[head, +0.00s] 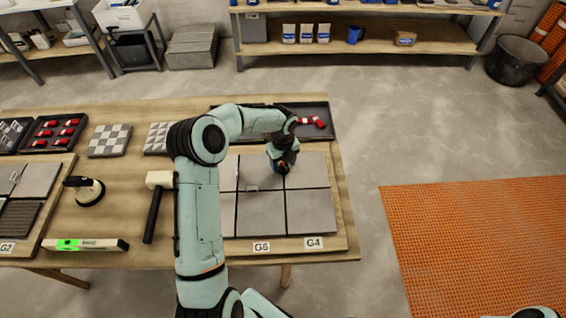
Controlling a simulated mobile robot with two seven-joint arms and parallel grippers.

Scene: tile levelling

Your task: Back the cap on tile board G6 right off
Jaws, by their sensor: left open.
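The tile board (262,213) labelled G6 (261,247) and G4 (313,243) lies on the wooden table, with large grey tiles in a grid. My left gripper (281,170) points down over the joint between tiles near the back middle of the board. It is open. The cap is not visible; the gripper and wrist cover that spot, so I cannot tell whether the fingers are around or touching anything. A small pale clip-like piece (252,187) shows on the joint left of the gripper. My right gripper is not in view.
A black tray (325,133) with red caps (318,121) sits behind the board. A mallet (153,210), a suction lifter (89,191) and a spirit level (85,245) lie left. The orange mat (470,240) is on the floor at right.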

